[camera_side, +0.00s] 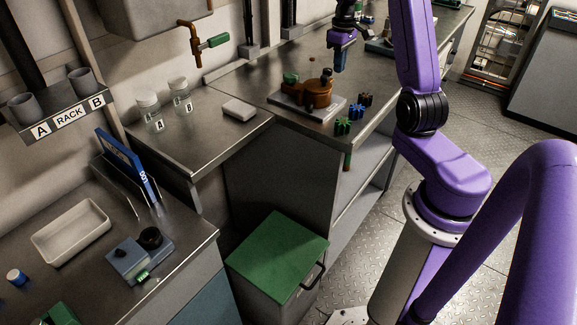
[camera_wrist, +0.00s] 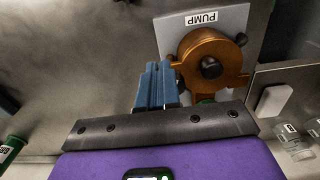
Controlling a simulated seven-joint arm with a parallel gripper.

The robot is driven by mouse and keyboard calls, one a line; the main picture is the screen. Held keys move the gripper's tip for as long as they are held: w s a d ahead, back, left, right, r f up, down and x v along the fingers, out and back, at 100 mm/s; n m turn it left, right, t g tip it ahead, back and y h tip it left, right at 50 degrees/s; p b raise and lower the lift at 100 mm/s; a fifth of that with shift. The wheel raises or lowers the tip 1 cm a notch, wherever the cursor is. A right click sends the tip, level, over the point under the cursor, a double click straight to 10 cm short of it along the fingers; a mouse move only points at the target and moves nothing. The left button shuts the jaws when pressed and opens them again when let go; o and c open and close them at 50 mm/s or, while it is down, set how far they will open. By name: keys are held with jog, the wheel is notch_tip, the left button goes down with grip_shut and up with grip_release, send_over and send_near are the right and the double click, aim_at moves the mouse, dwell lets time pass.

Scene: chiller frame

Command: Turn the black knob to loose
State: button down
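A copper-coloured round pump body (camera_wrist: 203,50) sits on a grey plate labelled PUMP (camera_wrist: 232,20). A black knob (camera_wrist: 211,68) is at the middle of its face; in the side view the pump (camera_side: 314,95) stands on the far bench with a black knob (camera_side: 327,73) on top. My gripper (camera_wrist: 157,67) has blue fingers close together with nothing seen between them. In the wrist view they are left of the knob, apart from it. In the side view my gripper (camera_side: 341,66) is above and right of the pump. The knob's setting marks are not readable.
Loose star-shaped green (camera_side: 342,126), blue (camera_side: 355,111) and black (camera_side: 366,100) knobs lie right of the pump near the bench edge. A white block (camera_side: 239,109) lies to its left. A blue box with a black dial (camera_side: 150,237) is on the near bench.

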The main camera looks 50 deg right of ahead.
notch_tip(320, 180, up, 5)
jog(key=shift+r, duration=0.15)
dwell(0.3)
